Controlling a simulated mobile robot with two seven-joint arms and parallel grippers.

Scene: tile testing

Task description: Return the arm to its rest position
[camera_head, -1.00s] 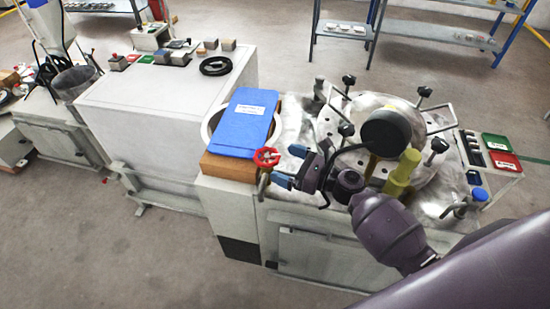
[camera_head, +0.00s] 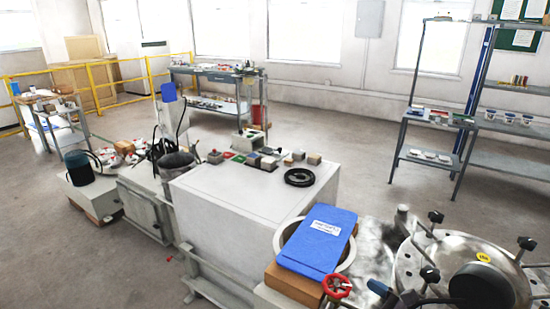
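Only a small part of my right gripper (camera_head: 384,291) shows, at the bottom edge: a blue fingertip and some dark parts. It is just right of a red handwheel (camera_head: 337,286) and left of a round metal vessel (camera_head: 440,268) with black knobs. The rest of my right arm is below the frame. Whether these fingers are open or shut is hidden. My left arm and gripper are not in view.
A blue folder (camera_head: 318,240) lies over a white ring on a wooden block beside the vessel. A white cabinet (camera_head: 235,212) to the left carries a black coil (camera_head: 299,177) and small blocks. Shelves (camera_head: 430,160) stand at the back right. The grey floor between is open.

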